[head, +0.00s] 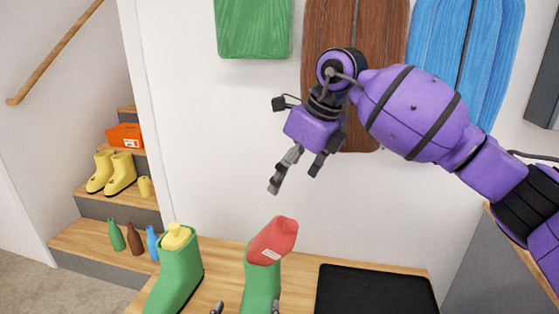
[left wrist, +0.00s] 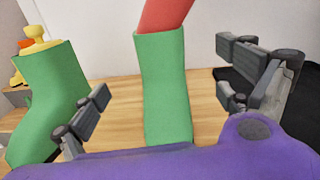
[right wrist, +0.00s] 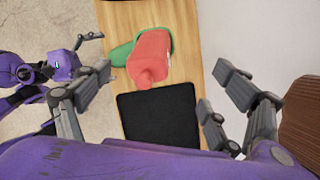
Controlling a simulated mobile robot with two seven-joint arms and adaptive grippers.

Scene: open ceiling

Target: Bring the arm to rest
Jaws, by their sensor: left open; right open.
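My right gripper (head: 296,172) hangs raised in front of the white wall, open and empty, above the wooden bench. Its open fingers (right wrist: 165,95) also show in the right wrist view, with the bench far below. My left gripper (left wrist: 165,90) is open in the left wrist view, close to a green boot (left wrist: 164,90) that stands between and beyond its fingers. Only the left fingertips (head: 246,307) show at the bottom of the head view. A red item (head: 273,240) sticks out of that boot's top. A second green boot (head: 180,272) with a yellow item (head: 175,236) in it stands to the left.
A black mat (head: 375,290) lies on the bench at the right. Small bottles (head: 116,235), yellow boots (head: 112,173) and an orange box (head: 125,136) stand on the steps at the left. Green (head: 253,28), brown (head: 352,100) and blue (head: 487,60) items hang on the wall.

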